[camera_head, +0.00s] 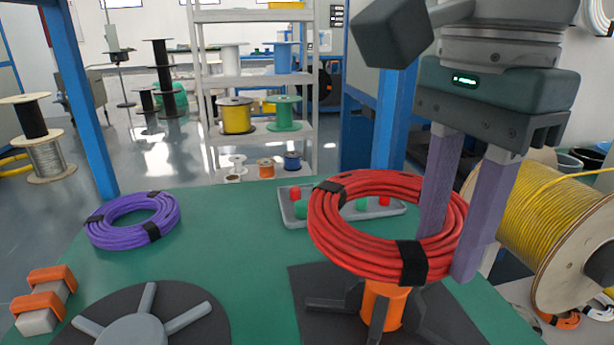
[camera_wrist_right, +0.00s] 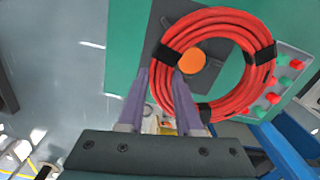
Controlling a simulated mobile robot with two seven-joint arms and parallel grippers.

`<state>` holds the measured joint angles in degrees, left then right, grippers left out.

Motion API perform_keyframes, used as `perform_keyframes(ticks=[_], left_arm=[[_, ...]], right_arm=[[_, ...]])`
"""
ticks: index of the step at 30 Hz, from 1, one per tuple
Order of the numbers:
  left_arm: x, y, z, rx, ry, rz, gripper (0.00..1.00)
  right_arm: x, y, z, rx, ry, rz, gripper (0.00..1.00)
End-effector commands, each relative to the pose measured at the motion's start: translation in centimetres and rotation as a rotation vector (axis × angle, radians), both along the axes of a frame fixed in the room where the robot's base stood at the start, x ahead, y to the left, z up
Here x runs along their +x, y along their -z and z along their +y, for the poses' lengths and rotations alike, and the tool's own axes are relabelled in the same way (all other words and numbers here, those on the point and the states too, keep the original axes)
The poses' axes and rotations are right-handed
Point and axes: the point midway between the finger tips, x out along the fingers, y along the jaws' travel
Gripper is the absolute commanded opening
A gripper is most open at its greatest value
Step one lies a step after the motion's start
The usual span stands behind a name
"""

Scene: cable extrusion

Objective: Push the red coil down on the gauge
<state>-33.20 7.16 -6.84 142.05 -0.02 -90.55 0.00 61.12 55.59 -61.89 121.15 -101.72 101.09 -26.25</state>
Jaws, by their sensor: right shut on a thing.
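The red coil (camera_head: 340,245), bound with black straps, is at the right of the table in the head view. My right gripper (camera_head: 449,256) is shut on its right rim, one purple finger inside the ring and one outside. The gauge is an orange post (camera_head: 383,308) with dark arms on a dark square base. The coil is above the lower post and hides its top in the head view. In the right wrist view, the orange post top (camera_wrist_right: 191,62) shows inside the ring of the coil (camera_wrist_right: 213,105), off-centre toward the gripper (camera_wrist_right: 161,76). My left gripper is not in view.
A purple coil (camera_head: 132,236) lies at the table's back left. Orange-and-grey blocks (camera_head: 45,300) and a grey-armed round base (camera_head: 140,325) are at front left. A yellow cable spool (camera_head: 545,225) is at right.

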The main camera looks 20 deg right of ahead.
Motion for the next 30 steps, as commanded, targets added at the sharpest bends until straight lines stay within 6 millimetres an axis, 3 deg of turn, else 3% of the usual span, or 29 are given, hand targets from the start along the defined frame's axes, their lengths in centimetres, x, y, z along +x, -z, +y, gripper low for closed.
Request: perform_keyframes(ticks=[1,11,21,30], left_arm=[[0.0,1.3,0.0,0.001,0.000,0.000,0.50],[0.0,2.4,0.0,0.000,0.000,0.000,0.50],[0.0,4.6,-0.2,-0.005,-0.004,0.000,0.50],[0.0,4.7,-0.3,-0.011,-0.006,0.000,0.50]], right_arm=[[-0.1,1.5,-0.1,0.000,0.042,-0.002,0.00],[-0.4,3.2,-0.3,-0.002,0.128,-0.003,0.00],[-0.3,6.4,-0.3,-0.002,0.127,-0.003,0.00],[-0.3,6.7,-0.3,-0.002,0.126,-0.003,0.00]])
